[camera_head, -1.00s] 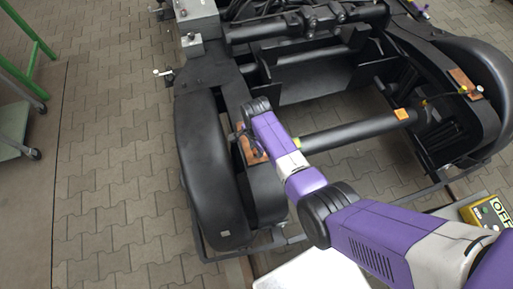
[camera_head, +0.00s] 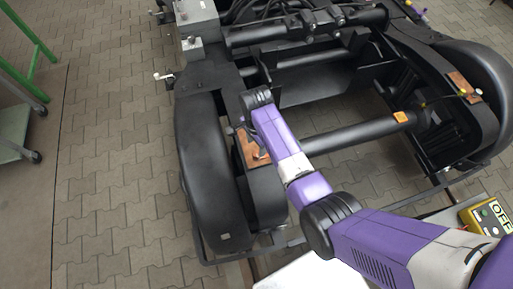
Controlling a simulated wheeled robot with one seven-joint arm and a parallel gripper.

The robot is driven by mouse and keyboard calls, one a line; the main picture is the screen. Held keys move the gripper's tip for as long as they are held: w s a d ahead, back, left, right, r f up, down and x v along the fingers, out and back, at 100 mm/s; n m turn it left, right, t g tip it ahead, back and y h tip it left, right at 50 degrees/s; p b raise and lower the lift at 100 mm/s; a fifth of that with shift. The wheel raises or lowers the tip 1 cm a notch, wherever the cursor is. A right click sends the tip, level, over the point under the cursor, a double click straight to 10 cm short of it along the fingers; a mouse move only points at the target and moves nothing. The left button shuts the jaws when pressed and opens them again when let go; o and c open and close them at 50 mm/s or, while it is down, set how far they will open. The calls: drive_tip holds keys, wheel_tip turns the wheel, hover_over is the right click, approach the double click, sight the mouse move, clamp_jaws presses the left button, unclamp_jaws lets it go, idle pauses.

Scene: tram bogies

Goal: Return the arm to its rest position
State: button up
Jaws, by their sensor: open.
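My arm, purple and white with black joints, reaches from the lower right over the near left part of the black bogie frame (camera_head: 262,190). Its black wrist joint is beside a copper-brown plate (camera_head: 250,150) on the frame. My gripper (camera_head: 236,130) shows only as a small dark part below the wrist, at the plate's upper left. It is open. Its fingertips are mostly hidden, and I cannot tell whether they touch anything. A small lever (camera_head: 263,155) lies over the plate, close to my forearm.
A second brown plate with a yellow-tipped lever (camera_head: 466,93) is on the bogie's right side. A yellow control box (camera_head: 487,215) stands at the lower right. A white surface (camera_head: 310,275) is below my arm. A green-framed cart (camera_head: 18,130) stands left; paved floor between is clear.

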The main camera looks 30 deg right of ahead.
drive_tip(key=shift+r, duration=0.85)
drive_tip(key=w+d+r+n+t, duration=0.2)
drive_tip(key=w+r+n+t, duration=0.5)
drive_tip(key=w+t, duration=0.15)
drive_tip(key=s+a+r+n+t+b, duration=0.1)
drive_tip(key=s+r+n+t, duration=0.2)
drive_tip(key=s+r, duration=0.55)
drive_tip(key=s+r+n+t+b, duration=0.1)
drive_tip(key=s+r+n+t, duration=0.25)
drive_tip(key=s, duration=1.05)
drive_tip(key=s+a+r+n+t, duration=0.1)
drive_tip(key=s+r+n+t, duration=0.15)
drive_tip(key=s+r, duration=0.65)
drive_tip(key=s+f+g+b, duration=0.1)
drive_tip(key=s+f+g, duration=0.1)
drive_tip(key=s, duration=0.8)
drive_tip(key=shift+s+f+g, duration=0.25)
drive_tip(key=shift+f+g, duration=0.1)
drive_tip(key=shift+f, duration=0.35)
